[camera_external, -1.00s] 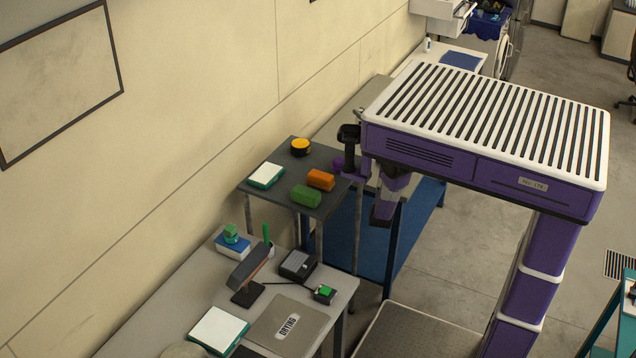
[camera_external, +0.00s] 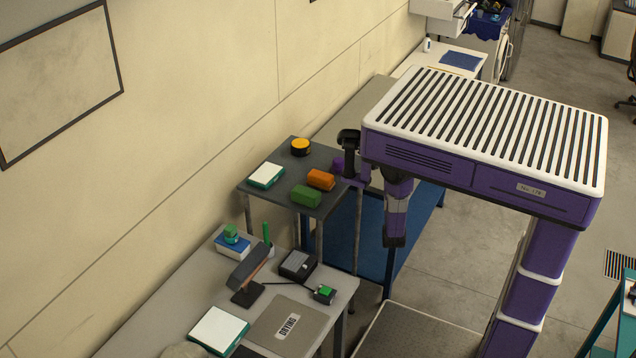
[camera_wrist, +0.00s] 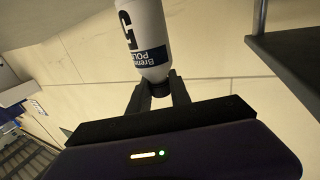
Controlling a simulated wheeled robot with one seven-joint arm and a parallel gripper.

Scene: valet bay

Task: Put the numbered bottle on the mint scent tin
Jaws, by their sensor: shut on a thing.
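A white bottle (camera_wrist: 148,35) with dark printing, a large dark character and a dark neck is in the wrist view. My gripper (camera_wrist: 158,88) is shut on its neck end and holds it away from any surface seen there. The bottle and fingertips cannot be made out in the external view. No tin has a readable mint label. A round tin with a yellow top (camera_external: 300,147) stands on the dark grey table. A small green round item (camera_external: 231,233) sits on a blue-and-white box on the nearer desk; I cannot tell which is the mint tin.
An orange block (camera_external: 320,180), a green block (camera_external: 306,196) and a white-and-green pad (camera_external: 266,175) share the dark table. The nearer desk carries a lamp-like stand (camera_external: 249,275), a black box (camera_external: 298,265) and a grey DRYING mat (camera_external: 284,326). A wall runs behind.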

